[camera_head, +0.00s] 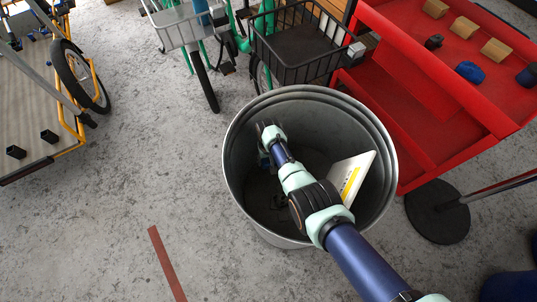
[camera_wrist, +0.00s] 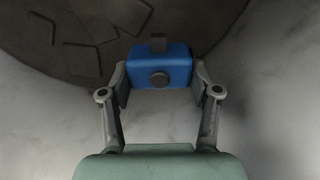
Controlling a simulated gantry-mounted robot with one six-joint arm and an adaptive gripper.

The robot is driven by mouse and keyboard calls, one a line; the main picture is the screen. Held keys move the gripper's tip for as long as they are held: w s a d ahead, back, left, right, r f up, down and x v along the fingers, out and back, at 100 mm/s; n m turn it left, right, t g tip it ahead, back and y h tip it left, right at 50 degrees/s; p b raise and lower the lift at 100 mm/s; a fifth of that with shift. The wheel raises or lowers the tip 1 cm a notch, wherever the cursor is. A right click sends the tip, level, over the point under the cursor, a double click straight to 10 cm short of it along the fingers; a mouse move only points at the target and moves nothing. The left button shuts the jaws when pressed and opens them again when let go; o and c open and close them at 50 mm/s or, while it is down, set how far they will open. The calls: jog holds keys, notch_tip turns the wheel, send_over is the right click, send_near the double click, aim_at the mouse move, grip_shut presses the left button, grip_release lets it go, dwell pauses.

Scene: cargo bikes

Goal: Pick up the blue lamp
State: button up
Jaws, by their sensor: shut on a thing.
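The blue lamp (camera_wrist: 146,63), a small box with a dark round knob and a dark bracket on top, sits between my two fingers in the wrist view. My gripper (camera_wrist: 160,74) is shut on its left and right sides. In the head view my arm reaches down into a round grey metal bin (camera_head: 237,190). My gripper is mostly hidden there behind my own wrist, near the bin's left inner wall. I cannot tell whether the lamp touches the bin's bottom.
A white panel with a yellow stripe (camera_head: 352,178) leans inside the bin on the right. A dark round surface (camera_wrist: 60,40) lies beyond the lamp. A red cart (camera_head: 420,85) stands right of the bin, with a black basket (camera_head: 300,70) behind.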

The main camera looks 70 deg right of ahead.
aim_at(268, 159)
notch_tip(268, 159, up, 15)
jog(key=p, duration=0.6)
jog(key=shift+f, duration=0.2)
